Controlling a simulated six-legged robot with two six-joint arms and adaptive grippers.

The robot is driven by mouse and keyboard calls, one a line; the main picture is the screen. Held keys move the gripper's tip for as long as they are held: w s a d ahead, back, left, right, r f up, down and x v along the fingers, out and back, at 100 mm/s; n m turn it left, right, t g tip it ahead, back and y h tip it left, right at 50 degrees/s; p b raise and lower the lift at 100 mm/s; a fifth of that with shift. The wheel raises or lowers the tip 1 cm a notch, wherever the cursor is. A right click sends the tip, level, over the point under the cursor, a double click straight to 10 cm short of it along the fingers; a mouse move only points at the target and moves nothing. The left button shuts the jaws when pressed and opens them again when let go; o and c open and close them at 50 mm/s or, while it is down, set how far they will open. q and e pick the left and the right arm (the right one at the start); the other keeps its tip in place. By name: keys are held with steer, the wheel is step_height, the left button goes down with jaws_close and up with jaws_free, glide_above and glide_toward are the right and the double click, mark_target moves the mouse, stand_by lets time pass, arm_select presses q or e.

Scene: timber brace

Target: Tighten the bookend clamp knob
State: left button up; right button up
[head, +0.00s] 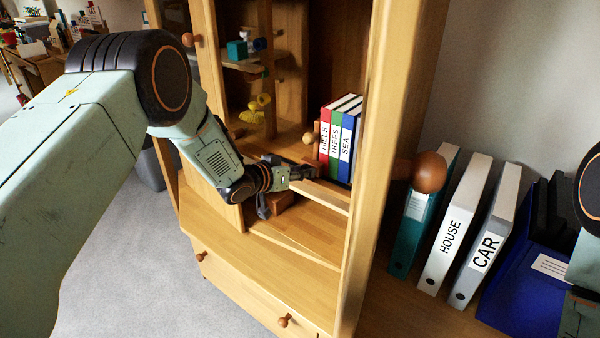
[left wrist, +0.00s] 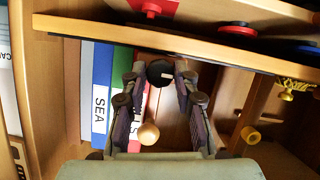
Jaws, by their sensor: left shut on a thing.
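My left gripper (head: 312,173) reaches into the wooden cabinet, low beside the books. In the left wrist view its two fingers stand on either side of a dark round knob (left wrist: 160,72) with a pale mark, and they are shut on it. The knob is hidden by the gripper in the head view. A light wooden ball (head: 308,138) sits left of the books; it also shows in the left wrist view (left wrist: 148,133). The books are red HILLS (head: 324,142), green TREES (head: 336,140) and blue SEA (head: 347,138), standing upright. My right gripper is out of view.
The cabinet's right post (head: 375,160) and a shelf edge (head: 320,196) are close to my left gripper. A yellow part (head: 257,103) and small coloured parts are on the left. HOUSE (head: 447,235) and CAR (head: 485,250) binders stand outside, right.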

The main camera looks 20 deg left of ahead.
arm_select(q)
jaws_close()
steer(key=shift+s+d+m+t+y+p, duration=0.15)
steer(key=shift+m+t+y+p, duration=0.35)
steer(key=shift+m+y+p, duration=1.05)
steer(key=shift+m+h+b, duration=0.25)
steer(key=shift+m+b, duration=0.1)
steer(key=shift+b, duration=0.15)
steer(key=o, duration=0.7)
jaws_free()
steer(key=v, duration=1.2)
